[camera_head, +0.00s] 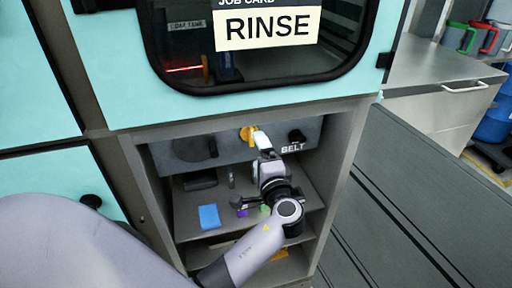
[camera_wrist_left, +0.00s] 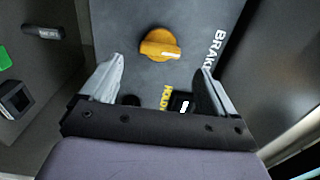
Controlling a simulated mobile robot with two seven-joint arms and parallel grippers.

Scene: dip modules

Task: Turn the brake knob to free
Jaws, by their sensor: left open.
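The brake knob is yellow-orange with a white pointer line. It sits on the grey panel inside the cabinet opening, in the head view (camera_head: 248,134) and at the upper middle of the left wrist view (camera_wrist_left: 158,44). My left gripper (camera_head: 261,138) is right by the knob. In the wrist view its two fingers (camera_wrist_left: 162,66) are open and apart, with the knob between and just beyond their tips. No contact shows. The word BRAKE (camera_wrist_left: 218,48) and a partly hidden yellow HOLD label (camera_wrist_left: 167,98) are on the panel. No FREE mark is readable.
A black knob (camera_head: 297,136) marked BELT is right of the brake knob; a dark round part (camera_head: 194,148) is left. The shelf below holds a blue block (camera_head: 209,217) and small items. Cabinet side walls (camera_head: 343,150) bound the opening. A RINSE card (camera_head: 267,27) hangs above.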

